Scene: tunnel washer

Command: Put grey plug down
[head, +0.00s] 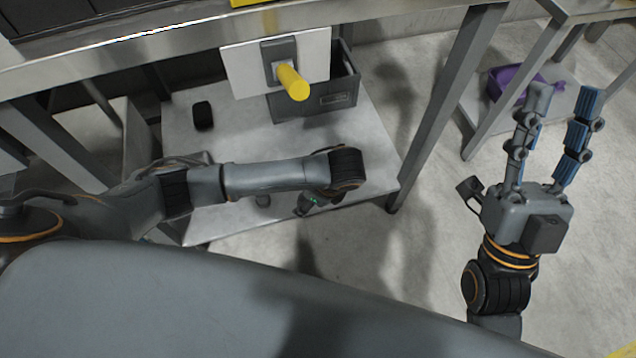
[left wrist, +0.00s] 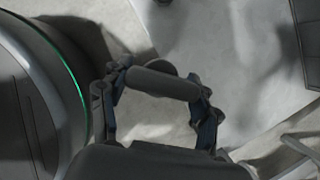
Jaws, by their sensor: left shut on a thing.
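In the left wrist view, my left gripper (left wrist: 160,95) is shut on the grey plug (left wrist: 163,82), a dark grey rounded piece lying crosswise between the fingers. A pale surface shows behind it; I cannot tell whether the plug touches it. In the head view my left arm reaches in from the left over the low shelf. Its wrist bends down near the shelf's right front edge, and the fingers and the plug are not clearly visible there. My right gripper (head: 556,125) is open and empty at the right, above the floor, fingers pointing away.
The low pale shelf (head: 235,150) holds a dark grey crate (head: 342,98) and a small black object (head: 203,115). A white panel with a yellow handle (head: 293,82) hangs above them. A table leg (head: 440,120) stands right. A purple bin (head: 510,85) sits on another shelf.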

